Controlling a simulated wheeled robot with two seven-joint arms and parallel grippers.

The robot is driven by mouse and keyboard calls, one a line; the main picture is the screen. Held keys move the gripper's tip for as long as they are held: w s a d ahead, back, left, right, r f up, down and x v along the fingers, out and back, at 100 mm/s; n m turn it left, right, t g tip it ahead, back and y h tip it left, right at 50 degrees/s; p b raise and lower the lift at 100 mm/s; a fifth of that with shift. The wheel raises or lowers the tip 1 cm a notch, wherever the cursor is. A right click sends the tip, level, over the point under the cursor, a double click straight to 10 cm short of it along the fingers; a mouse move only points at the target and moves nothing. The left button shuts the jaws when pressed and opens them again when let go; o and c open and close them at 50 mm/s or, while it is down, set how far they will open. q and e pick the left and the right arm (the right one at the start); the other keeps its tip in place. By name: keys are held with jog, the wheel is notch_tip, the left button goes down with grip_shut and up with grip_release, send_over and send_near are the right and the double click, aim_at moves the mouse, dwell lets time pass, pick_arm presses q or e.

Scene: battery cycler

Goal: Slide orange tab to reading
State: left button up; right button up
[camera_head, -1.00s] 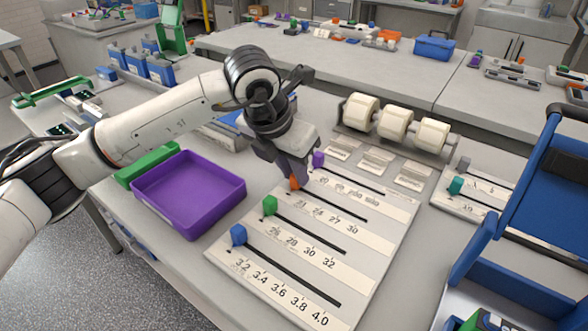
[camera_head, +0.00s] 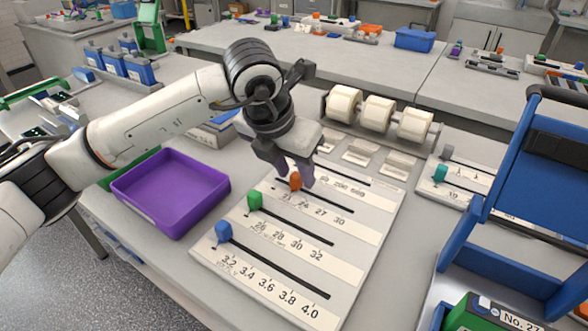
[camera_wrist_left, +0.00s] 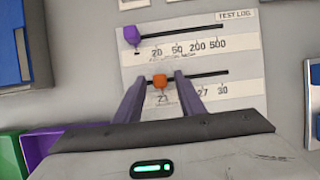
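The orange tab (camera_head: 295,182) sits near the left end of its slot on the white slider board (camera_head: 365,243), with a short piece of slot showing to its left. My left gripper (camera_head: 290,172) is down at this tab. In the left wrist view the orange tab (camera_wrist_left: 160,81) stands between the two spread fingers (camera_wrist_left: 163,77), just above the row's first printed number. The left fingertip is very close to it; I cannot tell if they touch. A gap shows on the right. My right gripper is not in view.
The green tab (camera_head: 254,201) and blue tab (camera_head: 223,231) stand at the left ends of nearer rows. The purple tab (camera_wrist_left: 132,35) is in the row behind. A purple tray (camera_head: 170,192) lies left of the board, and a roller stand (camera_head: 378,114) is behind it.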

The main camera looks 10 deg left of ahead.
pick_arm(q)
jog(key=v, duration=1)
jog(key=shift+r, duration=0.2)
jog(key=shift+s+f, duration=0.1)
